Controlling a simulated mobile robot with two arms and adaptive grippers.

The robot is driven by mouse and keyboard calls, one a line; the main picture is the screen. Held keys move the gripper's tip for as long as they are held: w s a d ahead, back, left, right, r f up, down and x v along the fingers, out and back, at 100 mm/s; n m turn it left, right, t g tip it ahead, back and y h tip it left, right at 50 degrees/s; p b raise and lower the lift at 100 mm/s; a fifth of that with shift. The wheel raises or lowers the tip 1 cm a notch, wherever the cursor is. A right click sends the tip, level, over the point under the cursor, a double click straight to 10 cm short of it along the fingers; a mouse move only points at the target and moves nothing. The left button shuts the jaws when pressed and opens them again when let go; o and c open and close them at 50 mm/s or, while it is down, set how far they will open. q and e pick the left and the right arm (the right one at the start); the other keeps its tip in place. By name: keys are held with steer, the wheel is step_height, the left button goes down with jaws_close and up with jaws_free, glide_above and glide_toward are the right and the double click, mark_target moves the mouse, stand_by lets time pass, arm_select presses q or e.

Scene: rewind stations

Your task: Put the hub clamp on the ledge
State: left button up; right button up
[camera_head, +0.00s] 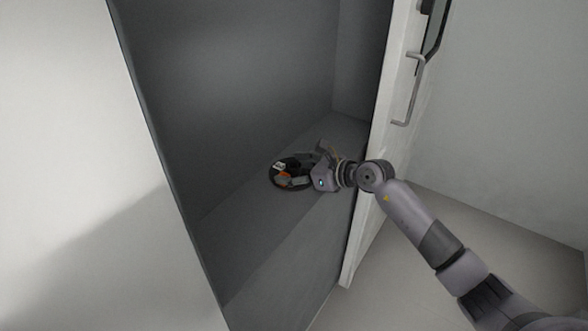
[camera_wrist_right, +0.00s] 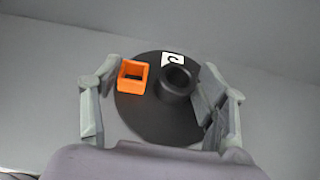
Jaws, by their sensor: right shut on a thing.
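The hub clamp (camera_head: 276,176) is a round black disc with a raised dark ring, an orange square piece and a white tag marked "C". It also shows between my fingers in the right wrist view (camera_wrist_right: 152,126). My right gripper (camera_head: 311,168) is shut on it, one finger on each side of the disc. The ledge (camera_head: 240,222) is a grey surface inside the recess, under the disc in the head view. I cannot tell whether the disc touches it. My left gripper is in neither view.
A white door (camera_head: 388,125) with a metal handle (camera_head: 411,95) stands open to the right of the recess, close to my right arm. A pale wall panel (camera_head: 90,150) bounds the recess on the left. The ledge around the disc is bare.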

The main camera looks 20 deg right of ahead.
steer(key=o, duration=1.4)
steer(key=shift+s+d, duration=0.1)
steer(key=shift+s, duration=0.05)
steer(key=b+v, duration=0.2)
steer(key=v, duration=0.9)
steer(key=shift+s+r, duration=0.25)
steer(key=shift+r, duration=0.1)
steer(key=shift+d, duration=0.1)
